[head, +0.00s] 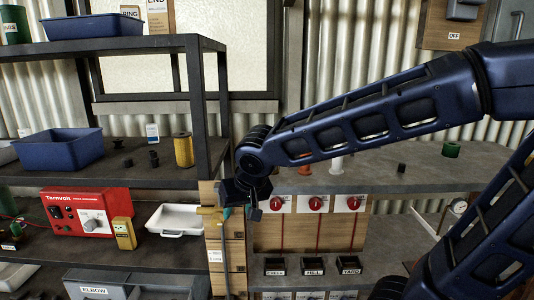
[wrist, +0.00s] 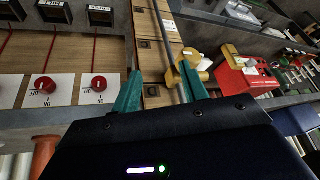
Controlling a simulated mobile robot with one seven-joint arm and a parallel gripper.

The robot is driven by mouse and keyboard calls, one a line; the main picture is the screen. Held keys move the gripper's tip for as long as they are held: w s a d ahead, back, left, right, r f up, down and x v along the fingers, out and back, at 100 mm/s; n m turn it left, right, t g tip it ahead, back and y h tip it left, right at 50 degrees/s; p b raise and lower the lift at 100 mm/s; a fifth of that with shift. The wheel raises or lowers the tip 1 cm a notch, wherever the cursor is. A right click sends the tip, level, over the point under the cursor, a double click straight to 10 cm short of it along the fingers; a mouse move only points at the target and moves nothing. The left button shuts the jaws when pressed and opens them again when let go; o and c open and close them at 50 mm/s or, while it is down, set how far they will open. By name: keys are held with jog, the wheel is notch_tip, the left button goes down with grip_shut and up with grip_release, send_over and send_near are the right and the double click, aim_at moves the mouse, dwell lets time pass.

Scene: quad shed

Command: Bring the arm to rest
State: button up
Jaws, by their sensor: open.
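My arm reaches in from the right in the head view, with its wrist in front of the post between the shelf rack and the red-dial panel. My gripper (head: 250,212) points down there, its tips partly hidden by the wrist. In the wrist view my gripper (wrist: 158,92) has two teal fingers spread apart with nothing between them. A brass T-shaped handle (head: 210,211) is close beside the gripper in the head view. It also shows just beyond the right finger in the wrist view (wrist: 188,67). I cannot tell whether they touch.
A panel with red dials (head: 315,204) and small labelled bins (head: 312,266) stand right of the gripper. Left are shelves with a blue tray (head: 60,150), a yellow can (head: 183,150), a red Tarnvolt box (head: 85,212) and a white tray (head: 175,220).

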jog(key=w+d+m+h, duration=0.1)
jog(key=w+d, duration=0.1)
jog(key=d, duration=0.9)
jog(key=w+d+r+m+h, duration=0.1)
jog(key=d+m, duration=0.1)
jog(key=d, duration=1)
jog(key=w+d+m+h, duration=0.1)
jog(key=w+d+m, duration=0.1)
jog(key=d, duration=1)
jog(key=shift+w+r, duration=0.15)
jog(key=shift+w, duration=0.15)
